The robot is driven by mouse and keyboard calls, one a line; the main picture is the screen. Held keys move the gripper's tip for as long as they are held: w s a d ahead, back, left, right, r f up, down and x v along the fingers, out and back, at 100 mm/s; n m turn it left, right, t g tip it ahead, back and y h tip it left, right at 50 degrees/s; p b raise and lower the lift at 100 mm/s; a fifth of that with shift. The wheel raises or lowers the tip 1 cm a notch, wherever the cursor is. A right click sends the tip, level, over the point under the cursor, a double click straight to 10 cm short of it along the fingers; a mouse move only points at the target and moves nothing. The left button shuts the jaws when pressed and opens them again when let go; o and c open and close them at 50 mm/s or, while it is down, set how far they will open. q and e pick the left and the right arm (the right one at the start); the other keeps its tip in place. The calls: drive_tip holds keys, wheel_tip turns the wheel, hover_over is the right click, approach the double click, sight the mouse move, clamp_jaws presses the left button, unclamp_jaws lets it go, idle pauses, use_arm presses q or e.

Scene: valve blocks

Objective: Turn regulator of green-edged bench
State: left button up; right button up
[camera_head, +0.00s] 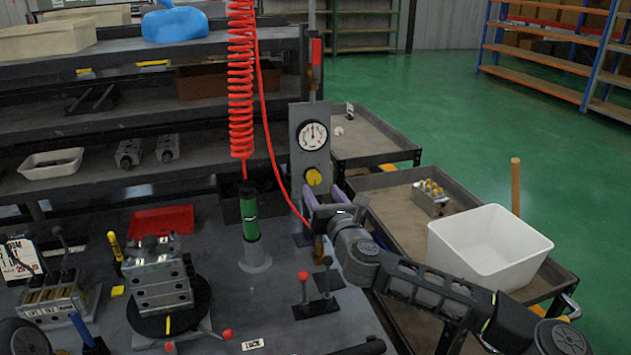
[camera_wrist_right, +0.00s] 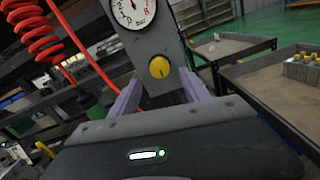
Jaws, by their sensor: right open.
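The regulator is a yellow knob (camera_head: 313,177) on a grey upright panel (camera_head: 301,140), below a round white pressure gauge (camera_head: 312,136). In the right wrist view the knob (camera_wrist_right: 159,67) shows between and beyond the two purple fingers. My right gripper (camera_head: 309,194) is open just in front of the panel, its fingers on either side of the knob at about its height or a little below. I cannot tell whether they touch it. The bench (camera_head: 330,325) is dark grey; no green edge is clear. At the lower left only a dark part shows, and my left gripper is not visible.
A red coiled hose (camera_head: 241,90) hangs left of the panel above a green cylinder (camera_head: 249,217). A valve block (camera_head: 158,275) sits at left. A cart with a white bin (camera_head: 487,248) stands at right.

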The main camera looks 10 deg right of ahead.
sight(315, 181)
drive_tip(key=w+p, duration=0.1)
drive_tip(key=w, duration=0.4)
drive_tip(key=shift+w+a, duration=0.15)
drive_tip(key=shift+w, duration=0.25)
drive_tip(key=shift+c, duration=0.3)
clamp_jaws()
